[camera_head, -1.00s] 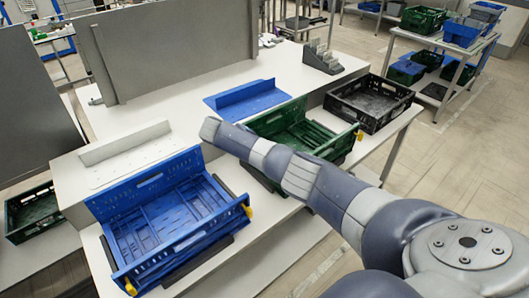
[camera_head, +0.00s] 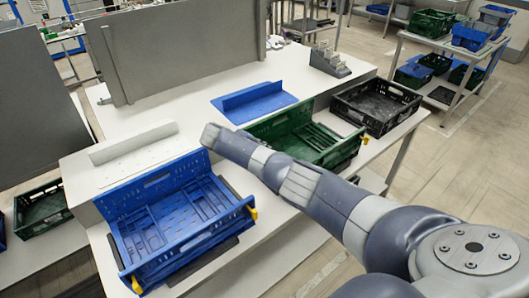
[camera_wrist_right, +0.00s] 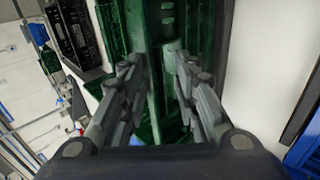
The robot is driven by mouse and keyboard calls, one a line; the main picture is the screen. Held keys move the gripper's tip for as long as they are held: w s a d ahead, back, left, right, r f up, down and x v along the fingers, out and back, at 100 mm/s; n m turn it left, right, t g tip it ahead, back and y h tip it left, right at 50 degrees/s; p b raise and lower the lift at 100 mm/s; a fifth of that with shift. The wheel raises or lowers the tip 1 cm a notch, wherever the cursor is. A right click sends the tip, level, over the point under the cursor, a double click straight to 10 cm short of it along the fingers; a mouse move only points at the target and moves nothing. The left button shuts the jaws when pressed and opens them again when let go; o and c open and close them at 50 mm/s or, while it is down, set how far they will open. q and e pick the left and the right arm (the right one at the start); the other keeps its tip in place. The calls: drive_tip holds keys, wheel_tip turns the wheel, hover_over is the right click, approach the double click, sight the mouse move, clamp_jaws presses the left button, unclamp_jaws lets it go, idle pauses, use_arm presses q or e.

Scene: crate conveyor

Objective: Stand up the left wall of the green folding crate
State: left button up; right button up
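The green folding crate (camera_head: 282,123) sits past the blue crate, partly behind my right arm. Its far long wall stands up, and slats show on its floor. Its left end is hidden by my arm in the head view. In the right wrist view, green crate parts (camera_wrist_right: 112,32) lie below and beyond the fingers. My right gripper (camera_wrist_right: 157,66) has its fingers apart, with green crate parts showing between them; I cannot tell whether they touch. In the head view the right gripper is hidden behind the arm. My left gripper is not in view.
A blue crate (camera_head: 150,181) stands at the near left with yellow latches. A black crate (camera_head: 398,119) stands right of the green one. A flat blue piece (camera_head: 238,113) and a pale angled bracket (camera_head: 133,143) lie on the white table (camera_head: 185,82). Grey panels rise behind.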

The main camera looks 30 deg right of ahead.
wheel_tip(320, 180, down, 2)
drive_tip(key=shift+s+a+f, duration=0.1)
drive_tip(key=shift+s, duration=0.05)
drive_tip(key=shift+a, duration=0.2)
drive_tip(key=w+d+r+v, duration=0.1)
drive_tip(key=v, duration=1.1)
drive_tip(key=shift+s+r, duration=0.2)
drive_tip(key=shift+r, duration=0.05)
drive_tip(key=shift+a, duration=0.15)
idle(0.3)
